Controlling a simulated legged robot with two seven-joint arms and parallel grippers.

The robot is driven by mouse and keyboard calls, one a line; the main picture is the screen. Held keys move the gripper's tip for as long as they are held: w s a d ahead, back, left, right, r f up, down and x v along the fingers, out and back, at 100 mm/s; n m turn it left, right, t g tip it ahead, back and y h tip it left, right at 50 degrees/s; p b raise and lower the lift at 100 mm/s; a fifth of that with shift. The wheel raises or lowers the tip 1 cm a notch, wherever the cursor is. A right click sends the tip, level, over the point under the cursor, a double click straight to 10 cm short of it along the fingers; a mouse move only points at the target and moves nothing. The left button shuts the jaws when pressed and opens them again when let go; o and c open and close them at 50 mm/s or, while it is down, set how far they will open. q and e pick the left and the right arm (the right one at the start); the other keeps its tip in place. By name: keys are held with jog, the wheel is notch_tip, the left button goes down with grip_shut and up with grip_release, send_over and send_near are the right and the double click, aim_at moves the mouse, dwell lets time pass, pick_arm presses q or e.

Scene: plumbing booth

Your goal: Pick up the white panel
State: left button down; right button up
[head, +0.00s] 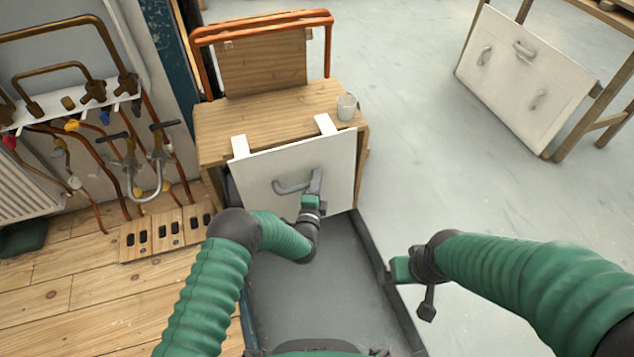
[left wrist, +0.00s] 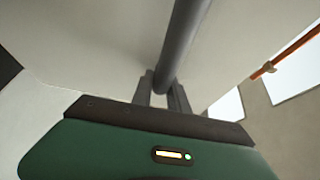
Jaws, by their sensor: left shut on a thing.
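The white panel (head: 262,171) hangs upright on the front of a wooden cabinet (head: 250,128), with two white hooks over the top edge. A grey bar handle (head: 290,187) sticks out of its face. My left gripper (head: 316,182) is shut on the handle's right part. In the left wrist view the grey handle (left wrist: 184,40) runs down between the two fingers (left wrist: 160,92), with the panel's pale face (left wrist: 90,50) behind. My right gripper (head: 402,272) is low on the right, away from the panel; its fingers cannot be made out.
A clear cup (head: 347,107) stands on the cabinet top near its right edge. Another white panel with handles (head: 520,85) leans against a wooden frame at the right. Copper pipes and valves (head: 100,100) are on the left.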

pick_arm(q)
jog(key=s+a+r+p, duration=0.2)
jog(key=s+a+p, duration=0.4)
jog(key=s+a, duration=0.3)
jog(key=s, duration=0.4)
jog(key=shift+a+p, duration=0.15)
jog(key=shift+p, duration=0.2)
